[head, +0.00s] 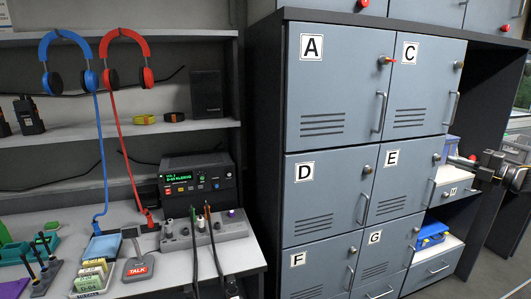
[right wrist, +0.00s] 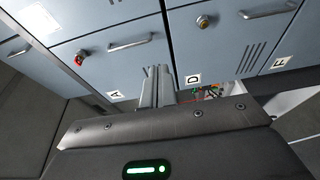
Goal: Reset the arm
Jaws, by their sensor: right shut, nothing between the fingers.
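My right gripper (head: 459,161) comes in from the right edge of the head view, in front of the open shelves beside the grey lockers. Its fingers are closed together with nothing between them. In the right wrist view the shut fingers (right wrist: 157,87) point toward the locker fronts. The locker door A (head: 340,95) is closed, with a red piece (head: 385,60) at its lock; this red piece also shows in the right wrist view (right wrist: 80,59). My left gripper is not in view.
Closed lockers C (head: 425,85), D (head: 320,205), E (head: 400,178), F (head: 315,270) and G (head: 385,250) have projecting handles. A blue bin (head: 430,236) sits on the lower right shelf.

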